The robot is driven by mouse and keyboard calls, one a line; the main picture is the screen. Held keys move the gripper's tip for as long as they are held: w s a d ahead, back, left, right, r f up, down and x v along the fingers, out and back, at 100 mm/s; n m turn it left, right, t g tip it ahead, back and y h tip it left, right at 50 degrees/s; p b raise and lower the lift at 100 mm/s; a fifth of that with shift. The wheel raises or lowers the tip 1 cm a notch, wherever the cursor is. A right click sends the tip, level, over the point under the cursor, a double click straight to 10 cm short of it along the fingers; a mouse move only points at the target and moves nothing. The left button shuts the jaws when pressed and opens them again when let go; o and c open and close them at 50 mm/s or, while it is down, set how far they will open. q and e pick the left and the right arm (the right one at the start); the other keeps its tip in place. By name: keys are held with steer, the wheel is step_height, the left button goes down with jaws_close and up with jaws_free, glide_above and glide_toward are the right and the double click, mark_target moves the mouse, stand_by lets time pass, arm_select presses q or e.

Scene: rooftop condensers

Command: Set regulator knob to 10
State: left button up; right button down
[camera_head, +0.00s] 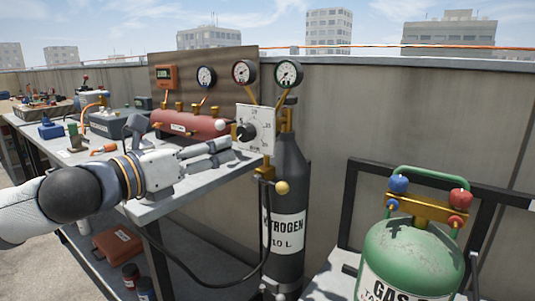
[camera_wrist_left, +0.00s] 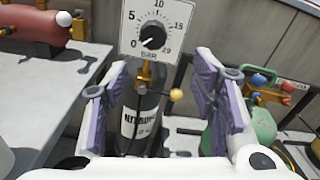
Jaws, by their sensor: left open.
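The regulator knob (camera_head: 245,132) is black and round, on a white square dial plate (camera_head: 262,118) above the nitrogen cylinder (camera_head: 290,185). In the left wrist view, the knob (camera_wrist_left: 153,37) sits at the centre of a scale from 0 to 20 BAR, with 10 at the top. Its pale pointer mark appears turned to the lower left, near 0. My left gripper (camera_head: 218,150) is open and empty, in front of the plate and apart from the knob. Its two purple-padded fingers (camera_wrist_left: 158,65) show below and either side of the knob. My right gripper is out of view.
A workbench (camera_head: 160,205) with a red tank (camera_head: 190,125) and a gauge board (camera_head: 210,70) stands at left. A yellow ball-ended handle (camera_head: 282,187) projects below the dial. A green gas cylinder (camera_head: 410,255) stands at right beside a black frame (camera_head: 349,200).

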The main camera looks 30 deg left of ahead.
mark_target(242, 134)
arm_select(q)
steer(key=shift+n, duration=0.3)
steer(key=w+b, duration=0.1)
steer(key=w, duration=0.3)
steer(key=w+b, duration=0.1)
steer(key=w, duration=0.3)
steer(key=w+b, duration=0.1)
steer(key=w, duration=0.2)
steer(key=shift+w+r, duration=0.3)
steer(key=shift+w, duration=0.1)
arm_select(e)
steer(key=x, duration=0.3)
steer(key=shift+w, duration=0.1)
arm_select(q)
steer(key=shift+c, duration=0.2)
steer(key=c, duration=1.1)
